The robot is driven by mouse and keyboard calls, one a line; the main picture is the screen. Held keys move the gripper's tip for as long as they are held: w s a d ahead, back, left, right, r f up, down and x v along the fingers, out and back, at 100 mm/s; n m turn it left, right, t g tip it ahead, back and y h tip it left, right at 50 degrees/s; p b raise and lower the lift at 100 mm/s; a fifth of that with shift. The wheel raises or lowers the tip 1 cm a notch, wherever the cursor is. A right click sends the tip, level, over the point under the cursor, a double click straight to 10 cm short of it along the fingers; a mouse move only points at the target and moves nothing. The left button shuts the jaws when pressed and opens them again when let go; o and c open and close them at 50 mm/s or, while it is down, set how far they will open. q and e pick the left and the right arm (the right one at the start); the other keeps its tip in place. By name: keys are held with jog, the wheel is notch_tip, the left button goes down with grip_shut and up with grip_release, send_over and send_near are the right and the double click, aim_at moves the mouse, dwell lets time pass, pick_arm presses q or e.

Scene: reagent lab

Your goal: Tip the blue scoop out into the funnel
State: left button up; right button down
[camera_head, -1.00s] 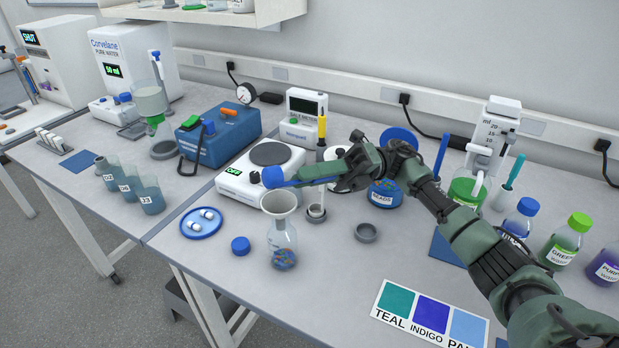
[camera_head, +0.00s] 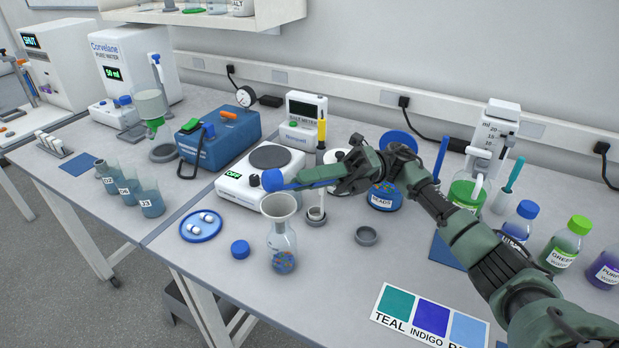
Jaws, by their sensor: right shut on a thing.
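My right gripper (camera_head: 345,177) is shut on the blue scoop (camera_head: 273,180) by its handle. The scoop points left, and its bowl is just above the back rim of the funnel (camera_head: 280,207). The bowl looks turned on its side; I cannot see whether anything is in it. The pale funnel sits in the neck of a clear glass flask (camera_head: 282,245) on the bench. My left gripper is not in view.
A white hotplate (camera_head: 262,175) stands behind the funnel. A blue cap (camera_head: 240,249) and a blue dish (camera_head: 201,225) lie to the left. A grey ring (camera_head: 367,236) and a colour card (camera_head: 431,315) lie to the right. The beads jar (camera_head: 384,196) stands behind my arm.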

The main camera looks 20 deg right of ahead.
jog(key=shift+r, duration=0.15)
notch_tip(320, 180, up, 11)
jog(key=p, duration=0.4)
dwell(0.7)
jog(key=t+h+p, duration=0.1)
jog(key=h+p, duration=0.4)
jog(key=h, duration=0.1)
jog(key=r+t+h+p, duration=0.1)
jog(key=h+p, duration=0.4)
jog(key=h, duration=0.2)
jog(key=h+p, duration=0.5)
jog(key=h, duration=0.2)
jog(key=shift+a+r+t+p, duration=0.1)
jog(key=shift+r+t+p, duration=0.25)
jog(key=shift+r+t, duration=0.05)
